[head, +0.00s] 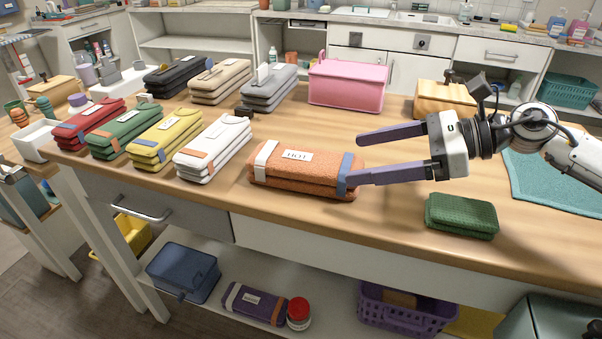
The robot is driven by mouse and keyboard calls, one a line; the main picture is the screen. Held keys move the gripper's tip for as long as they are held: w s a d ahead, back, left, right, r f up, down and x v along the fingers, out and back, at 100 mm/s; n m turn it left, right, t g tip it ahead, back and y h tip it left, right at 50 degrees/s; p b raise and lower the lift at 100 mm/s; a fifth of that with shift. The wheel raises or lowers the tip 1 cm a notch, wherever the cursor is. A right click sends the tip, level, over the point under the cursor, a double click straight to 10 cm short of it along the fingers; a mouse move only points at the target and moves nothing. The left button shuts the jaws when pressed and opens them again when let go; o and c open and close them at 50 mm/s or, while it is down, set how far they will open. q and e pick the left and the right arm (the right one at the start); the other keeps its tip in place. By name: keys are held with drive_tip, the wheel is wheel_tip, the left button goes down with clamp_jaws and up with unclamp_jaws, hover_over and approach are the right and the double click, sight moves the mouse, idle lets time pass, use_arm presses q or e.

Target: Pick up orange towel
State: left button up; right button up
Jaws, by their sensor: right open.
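The orange towel (318,181) is a folded bundle lying on the wooden table, with a white band at its left, a blue band at its right and a white label reading "HOT". My right gripper (354,158) reaches in from the right with its two fingers spread and pointing left. The fingertips are at the towel's right end, and the nearer finger overlaps the blue band in the picture. I cannot tell whether it touches. Nothing is held between the fingers. My left gripper is not in view.
A white towel (214,150) lies just left of the orange one, with yellow, green and red ones beyond. A green folded cloth (461,214) lies below my right gripper. A pink box (346,84) stands behind. The table's front edge is close.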

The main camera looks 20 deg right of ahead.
sight(337, 161)
drive_tip(key=p+x, duration=0.1)
drive_tip(key=x, duration=0.2)
drive_tip(key=shift+w+a, duration=0.15)
drive_tip(key=shift+a, duration=0.25)
drive_tip(key=shift+w+a+f, duration=0.3)
drive_tip(key=shift+a, duration=0.2)
drive_tip(key=p+x, duration=0.1)
drive_tip(key=x, duration=0.3)
drive_tip(key=shift+s+a+r+p, duration=0.1)
drive_tip(key=shift+a+r+p, duration=0.05)
drive_tip(key=shift+a+p, duration=0.15)
drive_tip(key=shift+w+a+f, duration=0.2)
drive_tip(key=shift+a+f, duration=0.05)
drive_tip(key=shift+a, duration=0.05)
drive_tip(key=c, duration=1.2)
drive_tip(key=shift+r, duration=0.1)
